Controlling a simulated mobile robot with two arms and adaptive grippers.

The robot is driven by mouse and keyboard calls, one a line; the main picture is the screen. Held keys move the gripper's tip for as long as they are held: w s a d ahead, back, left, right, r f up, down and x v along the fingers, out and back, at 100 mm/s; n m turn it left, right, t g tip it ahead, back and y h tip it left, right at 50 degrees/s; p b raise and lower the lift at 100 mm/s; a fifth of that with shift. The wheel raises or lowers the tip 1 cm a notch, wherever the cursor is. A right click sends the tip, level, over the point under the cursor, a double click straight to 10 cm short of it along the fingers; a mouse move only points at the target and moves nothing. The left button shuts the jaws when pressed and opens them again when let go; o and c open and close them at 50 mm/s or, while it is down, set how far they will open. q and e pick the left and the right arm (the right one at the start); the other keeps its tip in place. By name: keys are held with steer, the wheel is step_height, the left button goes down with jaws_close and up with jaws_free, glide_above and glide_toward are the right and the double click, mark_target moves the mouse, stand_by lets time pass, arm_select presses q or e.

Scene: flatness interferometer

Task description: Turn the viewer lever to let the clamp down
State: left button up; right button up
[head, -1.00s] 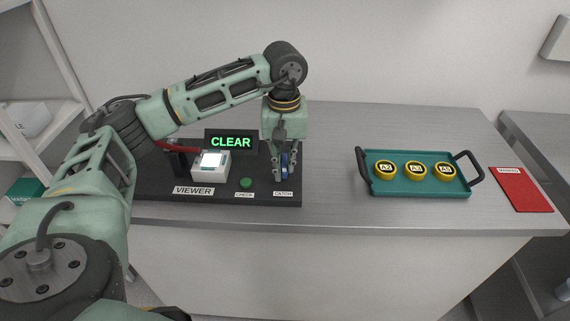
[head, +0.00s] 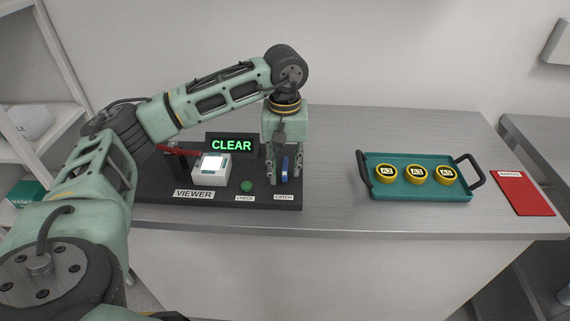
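The viewer (head: 222,174) is a white block with a lit top, on a black base (head: 150,192) labelled VIEWER. A red bar (head: 178,149), apparently the viewer lever, shows to its left on a dark post; its left end is hidden behind my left arm. My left gripper (head: 284,183) points down at the right end of the base, above the CATCH label. Its fingers are apart, one on each side of a blue upright catch (head: 285,168), with gaps visible. I cannot make out the clamp. My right gripper is out of view.
A display (head: 232,145) reads CLEAR in green. A green CHECK button (head: 247,186) sits left of the catch. A teal tray (head: 400,190) with black handles holds yellow-rimmed discs (head: 416,174). A red mat (head: 523,193) lies far right. Bare bench lies between base and tray.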

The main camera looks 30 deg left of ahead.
mark_target(285, 170)
arm_select(q)
steer(key=shift+r, duration=0.1)
step_height(285, 170, up, 12)
stand_by(0.4)
